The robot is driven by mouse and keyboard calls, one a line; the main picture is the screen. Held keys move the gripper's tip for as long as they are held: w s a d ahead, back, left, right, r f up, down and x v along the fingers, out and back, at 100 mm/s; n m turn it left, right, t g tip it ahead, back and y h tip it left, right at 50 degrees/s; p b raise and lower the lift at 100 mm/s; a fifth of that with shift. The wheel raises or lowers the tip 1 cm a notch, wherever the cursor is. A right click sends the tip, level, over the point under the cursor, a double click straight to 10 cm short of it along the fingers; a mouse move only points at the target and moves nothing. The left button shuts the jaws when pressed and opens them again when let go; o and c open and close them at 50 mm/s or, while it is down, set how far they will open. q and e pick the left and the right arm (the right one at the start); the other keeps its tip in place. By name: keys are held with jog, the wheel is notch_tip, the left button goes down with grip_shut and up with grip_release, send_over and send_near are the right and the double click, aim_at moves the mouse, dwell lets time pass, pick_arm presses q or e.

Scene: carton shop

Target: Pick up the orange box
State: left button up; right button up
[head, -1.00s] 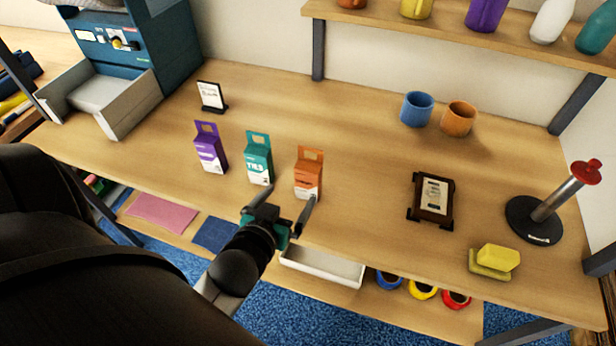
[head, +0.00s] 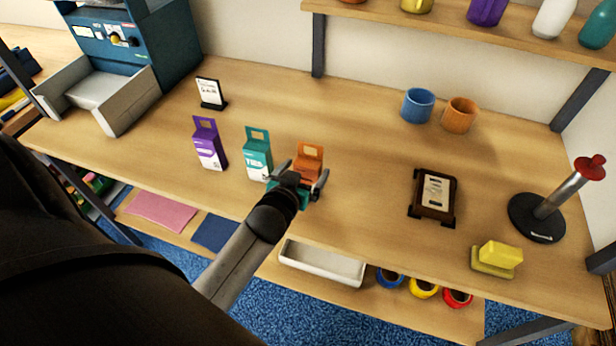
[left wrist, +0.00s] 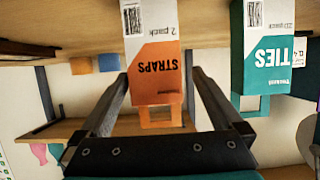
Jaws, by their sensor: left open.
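The orange box (head: 309,156) stands upright on the table, at the right end of a row of three hang-tab boxes. My left gripper (head: 302,178) is open right at it, and its fingers and wrist hide the box's lower part in the head view. In the left wrist view the orange box (left wrist: 157,70), marked STRAPS, appears upside down between the two spread fingers (left wrist: 160,95), with a gap showing on each side. The right gripper is in neither view.
The teal box (head: 257,152) stands just left of the orange one, close to my gripper, with the purple box (head: 209,145) further left. A framed stand (head: 432,196) is to the right. Blue (head: 418,105) and orange (head: 460,114) cups stand behind. The table between is clear.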

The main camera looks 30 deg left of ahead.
aim_at(312, 165)
pick_arm(q)
jog(key=shift+d+f+b+x, duration=0.15)
jog(key=shift+b+x, duration=0.05)
jog(key=shift+x, duration=0.95)
jog(key=shift+d+f+b+x, duration=0.1)
jog(key=shift+b+x, duration=0.1)
jog(key=shift+x, duration=0.95)
jog(key=shift+c, duration=0.2)
jog(key=shift+s, duration=0.1)
jog(key=c, duration=1.4)
